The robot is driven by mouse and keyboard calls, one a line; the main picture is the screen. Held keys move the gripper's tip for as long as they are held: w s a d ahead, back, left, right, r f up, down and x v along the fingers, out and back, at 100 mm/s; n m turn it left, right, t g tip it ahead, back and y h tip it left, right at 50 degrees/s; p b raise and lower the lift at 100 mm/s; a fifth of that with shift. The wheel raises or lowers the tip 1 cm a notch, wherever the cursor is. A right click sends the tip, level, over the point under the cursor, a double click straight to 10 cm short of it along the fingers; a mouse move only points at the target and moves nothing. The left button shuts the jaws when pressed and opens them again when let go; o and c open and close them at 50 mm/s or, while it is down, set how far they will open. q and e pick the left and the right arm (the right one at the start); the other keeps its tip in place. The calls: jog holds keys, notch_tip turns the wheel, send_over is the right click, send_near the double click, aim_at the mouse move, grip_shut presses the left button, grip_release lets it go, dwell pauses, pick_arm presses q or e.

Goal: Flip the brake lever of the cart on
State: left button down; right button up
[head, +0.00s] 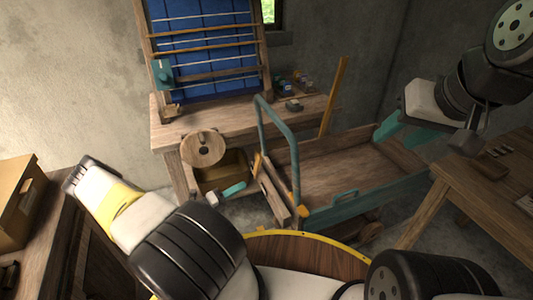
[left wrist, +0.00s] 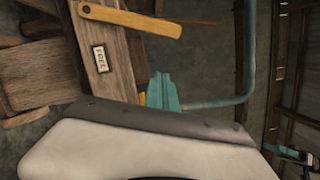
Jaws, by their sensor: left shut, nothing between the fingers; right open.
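The cart (head: 372,203) has a wooden bed and a teal push handle (head: 277,115). An orange-yellow brake lever (head: 258,163) is at the left part of its near end board; in the left wrist view the lever (left wrist: 130,18) is seen close up, beside a small label (left wrist: 100,58) that seems to read FREE. My left gripper (head: 234,189) is shut and empty, left of the end board. Its teal fingers also show in the left wrist view (left wrist: 163,90), apart from the lever. My right gripper (head: 398,128) is open and empty above the cart's far right side.
A loom with blue cloth (head: 205,50) stands on a wooden bench (head: 170,130) behind. A round wooden disc (head: 203,148) is at the bench front. A wooden table (head: 480,195) is at right, a box (head: 15,200) at left. A yellow-rimmed round wooden top (head: 300,250) is in front.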

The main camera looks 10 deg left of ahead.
aim_at(257, 167)
pick_arm(q)
jog(key=w+d, duration=0.1)
jog(key=w, duration=0.2)
jog(key=w+d+r, duration=0.1)
jog(key=w+d, duration=0.1)
jog(key=w, duration=0.2)
jog(key=w+d+r, duration=0.1)
jog(key=w, duration=0.2)
jog(key=shift+w+d+r, duration=0.2)
jog(key=shift+d+r, duration=0.05)
jog(key=shift+d, duration=0.1)
